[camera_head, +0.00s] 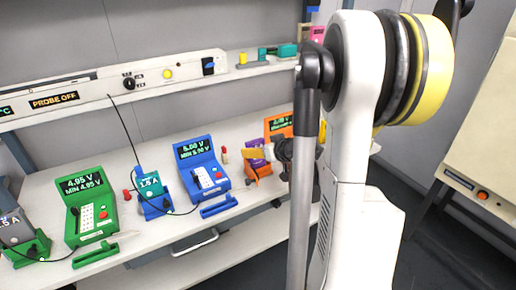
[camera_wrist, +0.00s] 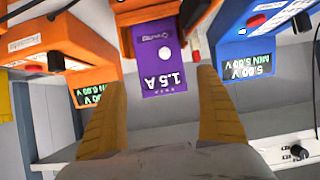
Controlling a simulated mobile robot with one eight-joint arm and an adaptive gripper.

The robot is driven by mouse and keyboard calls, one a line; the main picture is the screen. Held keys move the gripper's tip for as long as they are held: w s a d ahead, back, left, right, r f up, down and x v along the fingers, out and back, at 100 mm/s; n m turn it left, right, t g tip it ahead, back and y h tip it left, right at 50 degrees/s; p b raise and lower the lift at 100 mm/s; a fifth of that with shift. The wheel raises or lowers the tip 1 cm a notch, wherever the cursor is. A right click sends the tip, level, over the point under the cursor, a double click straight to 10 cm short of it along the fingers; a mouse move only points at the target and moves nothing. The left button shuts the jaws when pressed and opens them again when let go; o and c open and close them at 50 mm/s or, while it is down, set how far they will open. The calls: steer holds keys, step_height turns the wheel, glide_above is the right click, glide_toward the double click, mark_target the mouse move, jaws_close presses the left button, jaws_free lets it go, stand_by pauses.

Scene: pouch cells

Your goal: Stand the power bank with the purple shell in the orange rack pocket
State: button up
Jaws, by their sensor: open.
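The purple power bank (camera_wrist: 168,58), marked 1.5 A, stands in the orange rack pocket (camera_wrist: 135,15) in the wrist view, which shows the scene upside down. Its lower end is hidden inside the pocket. It also shows as a small purple patch in the head view (camera_head: 256,142), partly covered by my gripper. My gripper (camera_wrist: 160,77) is open, with one yellow finger on each side of the bank and a visible gap on both sides. The orange rack (camera_head: 262,171) in the head view is also partly hidden by my gripper.
An orange meter (camera_wrist: 70,50) stands beside the pocket, and a blue meter (camera_head: 202,165) stands on the other side. A blue rack with a bank (camera_head: 152,192) and a green meter (camera_head: 88,208) stand farther left on the white bench (camera_head: 150,245). An instrument shelf (camera_head: 110,90) runs behind.

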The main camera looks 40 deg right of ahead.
steer(key=v, duration=1)
steer(key=shift+a, duration=0.1)
steer(key=w+a+n+g+y, duration=0.1)
steer(key=w+a+y, duration=0.1)
steer(key=a, duration=0.8)
steer(key=s+a+g, duration=0.1)
steer(key=s+a, duration=0.2)
steer(key=a, duration=0.4)
steer(key=s+a+n+g, duration=0.1)
steer(key=s+a, duration=0.3)
steer(key=a, duration=0.3)
steer(key=s+a+r+g, duration=0.1)
steer(key=s+a, duration=0.3)
steer(key=a, duration=0.3)
steer(key=shift+a+n+g+y, duration=0.3)
steer(key=shift+a+n, duration=0.05)
steer(key=shift+n, duration=0.05)
steer(key=shift+s, duration=0.1)
